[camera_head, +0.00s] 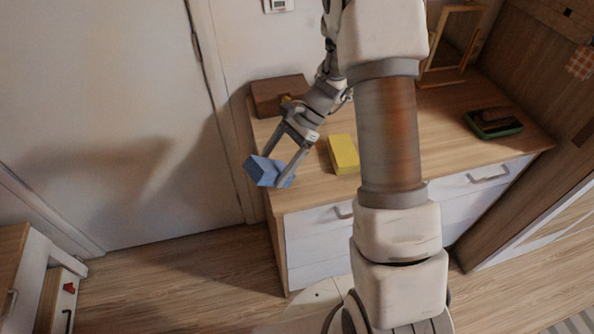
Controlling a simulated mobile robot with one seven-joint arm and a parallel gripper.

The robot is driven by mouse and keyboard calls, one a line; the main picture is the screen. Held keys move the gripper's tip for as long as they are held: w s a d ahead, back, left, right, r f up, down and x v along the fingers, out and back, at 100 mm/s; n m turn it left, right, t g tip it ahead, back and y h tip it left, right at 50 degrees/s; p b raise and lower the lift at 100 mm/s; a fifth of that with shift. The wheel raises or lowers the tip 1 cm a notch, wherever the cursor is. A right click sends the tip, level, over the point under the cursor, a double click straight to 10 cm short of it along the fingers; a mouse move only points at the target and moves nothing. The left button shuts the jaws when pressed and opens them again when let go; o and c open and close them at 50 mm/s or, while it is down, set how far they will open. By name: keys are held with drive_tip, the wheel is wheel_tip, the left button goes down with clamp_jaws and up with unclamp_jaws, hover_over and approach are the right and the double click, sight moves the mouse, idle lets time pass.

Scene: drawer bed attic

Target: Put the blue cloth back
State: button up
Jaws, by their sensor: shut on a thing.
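The blue cloth (262,170) is a small folded piece at the left end of the wooden dresser top. My gripper (278,172) reaches down and to the left from my arm and is shut on the blue cloth. The cloth sticks out past the left edge of the dresser top. I cannot tell whether it touches the top or hangs above it.
A yellow block (343,155) lies just right of my gripper on the dresser top (310,192). A brown box (277,95) stands at the back left. A dark green tray (494,124) with brown items is at the right. A wooden frame (450,76) stands at the back. The dresser drawers (318,240) look shut.

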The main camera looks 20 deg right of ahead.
drive_tip(key=d+n+h, duration=0.1)
drive_tip(key=n+h, duration=0.1)
drive_tip(key=d+n+g+h, duration=0.1)
drive_tip(key=d+n, duration=0.1)
drive_tip(key=shift+s+f+n+h, duration=0.2)
drive_tip(key=shift+n+h, duration=0.1)
drive_tip(key=shift+h, duration=0.1)
drive_tip(key=d+n+h, duration=0.1)
drive_tip(key=d, duration=0.1)
drive_tip(key=w+d+n+t+h, duration=0.1)
drive_tip(key=d+n, duration=0.1)
drive_tip(key=d+r+n+h, duration=0.1)
drive_tip(key=d, duration=0.1)
drive_tip(key=shift+w+n, duration=0.4)
drive_tip(key=w+d+r+n+t+h, duration=0.1)
drive_tip(key=w+d+r+n+t, duration=0.3)
drive_tip(key=d, duration=0.4)
drive_tip(key=g, duration=0.1)
hover_over(297, 173)
wheel_tip(297, 173, down, 6)
drive_tip(key=shift+r, duration=0.15)
wheel_tip(297, 173, down, 4)
drive_tip(key=shift+f, duration=0.1)
drive_tip(key=o, duration=1)
